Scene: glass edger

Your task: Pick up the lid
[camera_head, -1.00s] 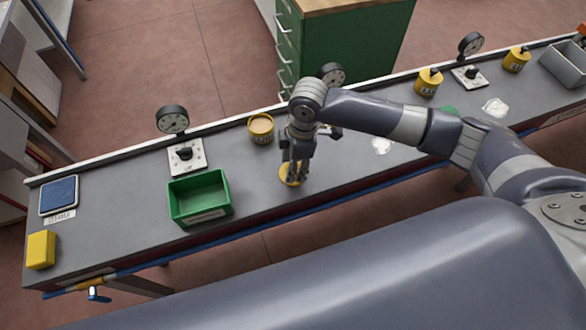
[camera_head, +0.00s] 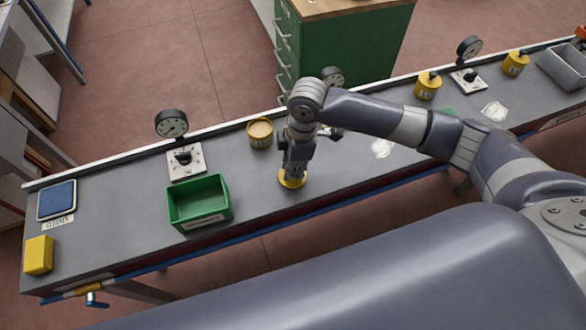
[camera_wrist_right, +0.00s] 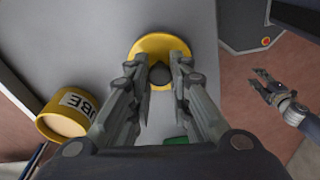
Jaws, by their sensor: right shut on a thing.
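The lid (camera_head: 291,183) is a round yellow disc lying on the grey bench. In the right wrist view the lid (camera_wrist_right: 150,44) shows a dark round knob (camera_wrist_right: 160,75) at its middle. My right gripper (camera_head: 293,174) points down over the lid, shut on its knob. The right wrist view shows its two fingers (camera_wrist_right: 160,78) on either side of the knob. The lid looks still at bench height. An uncovered yellow pot (camera_head: 260,134) stands behind and left of the lid; its label shows in the right wrist view. My left gripper (camera_wrist_right: 262,84) appears there at the right, fingers apart and empty.
A green bin (camera_head: 198,203) stands left of the lid. A dial gauge (camera_head: 172,124) stands behind the bin. Yellow weights or canisters (camera_head: 427,86) stand farther right. A blue pad (camera_head: 57,200) and a yellow block (camera_head: 38,255) lie at the left end.

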